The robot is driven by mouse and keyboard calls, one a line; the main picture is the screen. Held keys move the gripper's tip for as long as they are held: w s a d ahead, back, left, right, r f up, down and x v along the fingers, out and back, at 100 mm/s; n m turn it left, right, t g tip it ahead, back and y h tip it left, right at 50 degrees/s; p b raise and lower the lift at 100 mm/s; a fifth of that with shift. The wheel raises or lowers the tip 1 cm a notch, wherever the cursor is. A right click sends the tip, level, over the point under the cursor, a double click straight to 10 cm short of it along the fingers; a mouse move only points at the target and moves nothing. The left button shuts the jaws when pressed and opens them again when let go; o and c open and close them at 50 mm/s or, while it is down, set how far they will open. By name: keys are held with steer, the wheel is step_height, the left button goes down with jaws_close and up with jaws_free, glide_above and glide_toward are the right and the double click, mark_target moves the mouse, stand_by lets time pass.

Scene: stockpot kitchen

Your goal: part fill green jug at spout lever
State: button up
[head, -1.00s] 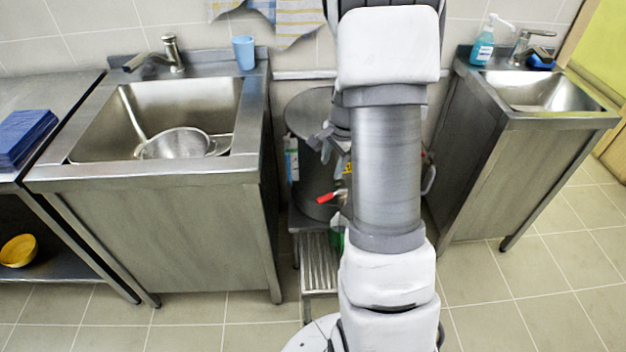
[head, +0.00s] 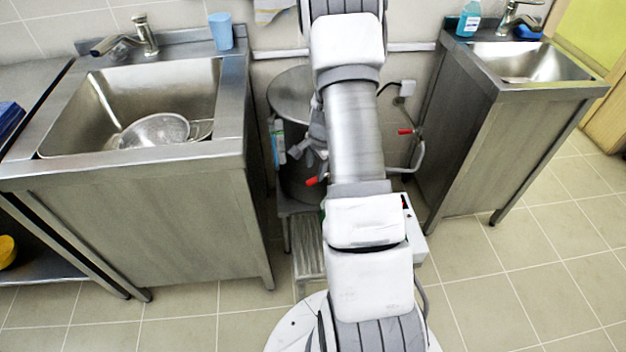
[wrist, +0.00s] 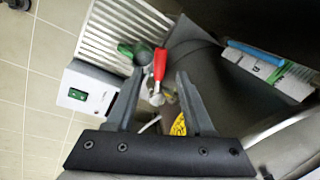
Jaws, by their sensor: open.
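In the wrist view, my gripper (wrist: 159,72) is open, its two dark fingers on either side of a red-handled spout lever (wrist: 160,64). The fingers do not appear closed on it. The green jug (wrist: 136,52) shows just left of the lever, by a slatted metal stand; only part of it is visible, and I cannot tell its contents. In the head view, the red lever (head: 317,181) sticks out at the front of the big steel stockpot (head: 290,100), beside my arm.
A second red handle (head: 405,131) is on a wall pipe. A sink unit with a strainer (head: 155,130) stands left, a smaller sink unit (head: 470,150) right. The tiled floor in front is clear.

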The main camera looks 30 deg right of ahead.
mark_target(313, 180)
steer(key=f, duration=0.2)
steer(key=w+f, duration=0.1)
steer(key=f, duration=0.2)
steer(key=shift+f+b, duration=0.1)
steer(key=shift+b, duration=0.3)
jaws_close()
stand_by(1.0)
